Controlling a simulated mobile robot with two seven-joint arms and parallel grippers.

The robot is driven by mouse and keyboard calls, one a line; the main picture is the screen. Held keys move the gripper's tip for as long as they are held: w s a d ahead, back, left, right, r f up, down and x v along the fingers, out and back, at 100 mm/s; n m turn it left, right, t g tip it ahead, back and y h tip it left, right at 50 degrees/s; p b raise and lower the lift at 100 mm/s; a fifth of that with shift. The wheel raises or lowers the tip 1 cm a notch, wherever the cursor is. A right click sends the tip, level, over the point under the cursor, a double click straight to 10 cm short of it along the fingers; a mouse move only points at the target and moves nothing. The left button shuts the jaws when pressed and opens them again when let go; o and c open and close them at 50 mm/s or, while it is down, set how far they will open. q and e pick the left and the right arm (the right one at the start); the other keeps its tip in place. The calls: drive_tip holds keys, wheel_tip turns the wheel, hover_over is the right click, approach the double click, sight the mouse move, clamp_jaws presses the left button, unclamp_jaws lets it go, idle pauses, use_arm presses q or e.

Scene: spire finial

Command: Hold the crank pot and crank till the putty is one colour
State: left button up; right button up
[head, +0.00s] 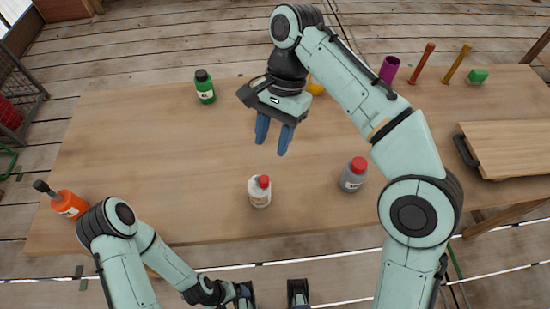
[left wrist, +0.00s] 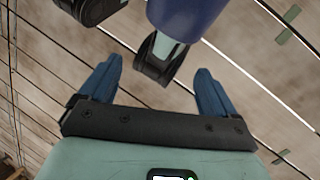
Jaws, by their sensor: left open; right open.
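I cannot clearly pick out a crank pot or putty in either view. An orange container (head: 69,204) with a dark, knob-like top leans at the table's left front edge; I cannot tell if it has a crank. A yellow thing (head: 315,86) is mostly hidden behind my right gripper. My right gripper (head: 273,139) is open and empty above the middle of the table, its blue fingers pointing down. My left gripper (head: 243,291) is low, off the table's front edge. In the left wrist view it is open (left wrist: 157,82), with nothing between its fingers.
The wooden table (head: 150,150) holds a green bottle (head: 205,90), a white bottle (head: 259,192) and a grey bottle (head: 353,176). Behind my right arm stand a purple cup (head: 389,69), two pegs and a green item (head: 477,76). A board (head: 510,148) lies right. The table's left middle is clear.

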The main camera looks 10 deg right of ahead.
use_arm(q)
drive_tip(key=w+d+r+m+t+h, duration=0.1)
drive_tip(key=w+d+r+m+t, duration=0.2)
drive_tip(key=w+d+r, duration=0.55)
drive_tip(key=w+d+r+m+t+h, duration=0.1)
drive_tip(key=w+d+r+m+t, duration=0.25)
drive_tip(key=d, duration=1.05)
drive_tip(key=s+d+r+m+t+h, duration=0.1)
drive_tip(key=s+d+r+m+h, duration=0.25)
drive_tip(key=d+r, duration=0.6)
drive_tip(key=s+d+r+m+h, duration=0.2)
drive_tip(key=s+d+r+h, duration=0.25)
drive_tip(key=d+r, duration=0.5)
drive_tip(key=n+t+y, duration=0.7)
drive_tip(key=n+y, duration=0.4)
drive_tip(key=y, duration=0.6)
approach(264, 199)
drive_tip(key=x, duration=1.2)
drive_tip(key=shift+w+a+f, duration=0.15)
drive_tip(key=shift+w, duration=0.2)
